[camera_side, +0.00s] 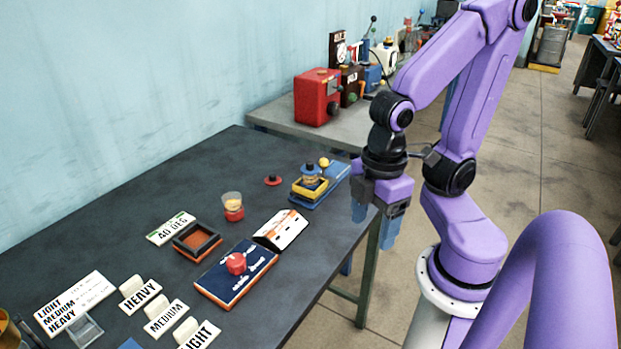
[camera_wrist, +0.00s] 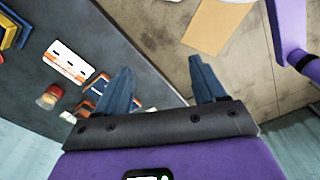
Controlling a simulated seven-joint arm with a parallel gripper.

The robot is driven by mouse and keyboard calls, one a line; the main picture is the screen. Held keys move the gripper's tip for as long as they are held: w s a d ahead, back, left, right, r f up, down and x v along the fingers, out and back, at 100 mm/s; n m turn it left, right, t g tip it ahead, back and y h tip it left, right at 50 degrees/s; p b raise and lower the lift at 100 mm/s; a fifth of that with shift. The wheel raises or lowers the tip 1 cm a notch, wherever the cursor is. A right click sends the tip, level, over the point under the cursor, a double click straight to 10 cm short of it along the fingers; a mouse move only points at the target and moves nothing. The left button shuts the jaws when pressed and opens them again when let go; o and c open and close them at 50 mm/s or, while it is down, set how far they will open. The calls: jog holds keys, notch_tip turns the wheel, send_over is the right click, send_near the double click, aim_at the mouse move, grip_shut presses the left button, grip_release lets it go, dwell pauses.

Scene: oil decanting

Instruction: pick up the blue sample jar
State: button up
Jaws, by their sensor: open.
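A small jar with a dark blue lid and amber contents (camera_side: 311,173) sits in a yellow tray on a blue stand (camera_side: 334,180), near the table's right end. It looks like the blue sample jar. My gripper (camera_side: 375,221) is open and empty, pointing down just past the table's right edge, to the right of the jar and apart from it. In the wrist view, the open fingers (camera_wrist: 161,70) straddle the table edge and floor. Part of the yellow and blue stand shows at the upper left there (camera_wrist: 12,32); I cannot make out the jar.
A clear cup on a red base (camera_side: 233,206), a red lid (camera_side: 272,180), a white card (camera_side: 281,229), a red-knobbed blue panel (camera_side: 238,275) and a dark tray (camera_side: 196,241) share the dark table. Label signs stand at front left. A red box (camera_side: 317,97) is on the bench behind.

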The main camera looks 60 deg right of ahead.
jog(key=shift+o, duration=0.8)
